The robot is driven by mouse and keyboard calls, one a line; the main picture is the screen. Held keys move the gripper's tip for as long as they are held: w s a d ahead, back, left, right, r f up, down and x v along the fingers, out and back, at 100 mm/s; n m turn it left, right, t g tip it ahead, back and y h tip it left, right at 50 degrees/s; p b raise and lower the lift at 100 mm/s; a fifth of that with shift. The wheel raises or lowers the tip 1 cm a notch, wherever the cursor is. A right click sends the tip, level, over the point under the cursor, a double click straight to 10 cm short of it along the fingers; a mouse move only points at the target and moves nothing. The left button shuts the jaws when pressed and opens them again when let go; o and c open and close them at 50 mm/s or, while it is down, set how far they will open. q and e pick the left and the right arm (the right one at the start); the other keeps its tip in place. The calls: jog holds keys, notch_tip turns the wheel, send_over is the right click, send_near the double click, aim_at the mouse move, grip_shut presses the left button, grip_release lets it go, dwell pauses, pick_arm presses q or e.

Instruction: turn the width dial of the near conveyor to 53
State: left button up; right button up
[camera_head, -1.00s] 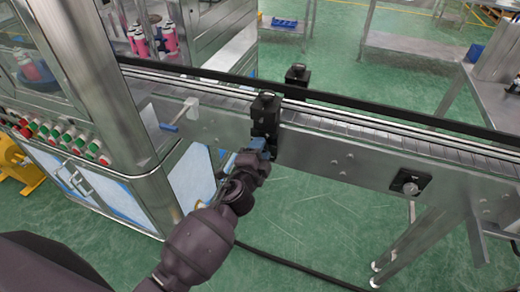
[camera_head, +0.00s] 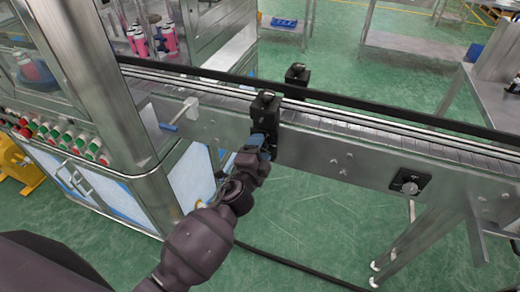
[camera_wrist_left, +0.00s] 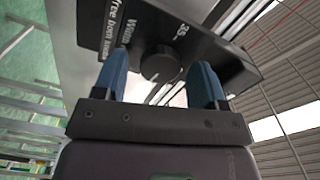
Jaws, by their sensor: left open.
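The width dial is a dark round knob (camera_wrist_left: 160,66) on a black housing (camera_wrist_left: 230,62) with white lettering that includes "Width". A short number is printed there, but I cannot read it surely. In the head view the black housing (camera_head: 265,105) sits on the near side of the conveyor (camera_head: 345,150). My left gripper (camera_head: 262,146) is at the front of the housing, open. In the left wrist view its blue fingers (camera_wrist_left: 160,78) appear on either side of the knob; I cannot tell whether they touch it. My right gripper is out of view.
Another knob on a black plate (camera_head: 409,182) is on the conveyor side to the right. A second black unit (camera_head: 297,75) stands on the far rail. A cabinet with push buttons (camera_head: 60,135) is at left. The green floor (camera_head: 320,220) below the conveyor is mostly clear.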

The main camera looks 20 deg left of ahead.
pick_arm(q)
jog(key=s, duration=1.1)
jog(key=s+a+f+n+g, duration=0.3)
jog(key=s+a+f+n, duration=0.2)
jog(key=s+f+n, duration=0.2)
jog(key=s+a+f+n+g, duration=0.3)
jog(key=s+a+f+n, duration=0.3)
jog(key=s+f+n, duration=0.1)
jog(key=shift+s+f+g+y, duration=0.4)
jog(key=shift+s+f, duration=0.3)
jog(key=shift+s, duration=0.5)
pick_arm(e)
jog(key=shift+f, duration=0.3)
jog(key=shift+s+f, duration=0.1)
